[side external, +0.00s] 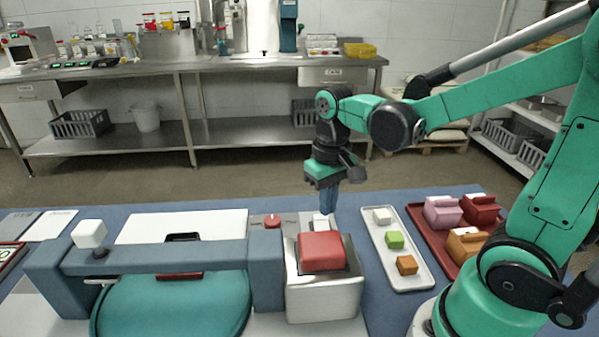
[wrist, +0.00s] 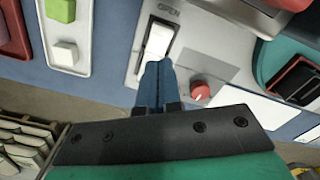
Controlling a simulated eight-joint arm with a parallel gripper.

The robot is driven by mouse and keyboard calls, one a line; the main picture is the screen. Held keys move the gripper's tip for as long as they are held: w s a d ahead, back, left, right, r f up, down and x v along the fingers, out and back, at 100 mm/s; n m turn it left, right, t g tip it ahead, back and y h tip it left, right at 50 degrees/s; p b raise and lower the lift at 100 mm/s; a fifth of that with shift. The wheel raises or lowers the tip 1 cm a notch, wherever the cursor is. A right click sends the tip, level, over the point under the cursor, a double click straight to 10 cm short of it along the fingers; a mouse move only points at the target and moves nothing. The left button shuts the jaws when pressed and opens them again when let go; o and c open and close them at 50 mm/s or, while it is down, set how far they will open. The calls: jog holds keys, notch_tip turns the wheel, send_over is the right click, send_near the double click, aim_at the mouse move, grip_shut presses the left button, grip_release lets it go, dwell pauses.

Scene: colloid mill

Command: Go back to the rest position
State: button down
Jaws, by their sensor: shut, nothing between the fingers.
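My gripper (side external: 328,200) points down above the blue table, behind the metal block with the red top. In the wrist view its blue fingers (wrist: 152,75) are together with nothing between them. Their tips are at or just in front of a white rocker switch (wrist: 159,42) on a grey panel marked OPEN. I cannot tell whether they touch it. The switch also shows in the side view (side external: 320,222), just below the fingers. A red knob (wrist: 200,93) sits on the same panel beside the switch.
The metal block with a red top (side external: 322,251) and the teal round lid (side external: 170,305) under a blue-grey bar stand in front. A white tray (side external: 425,275) with small blocks and a red tray (side external: 432,240) with larger blocks lie to the right. Air above the table is open.

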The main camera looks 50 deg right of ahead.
jog(key=a+r+n+t, duration=0.3)
jog(key=a+r+t, duration=0.1)
jog(key=t, duration=0.3)
jog(key=shift+a, duration=0.25)
dwell(0.8)
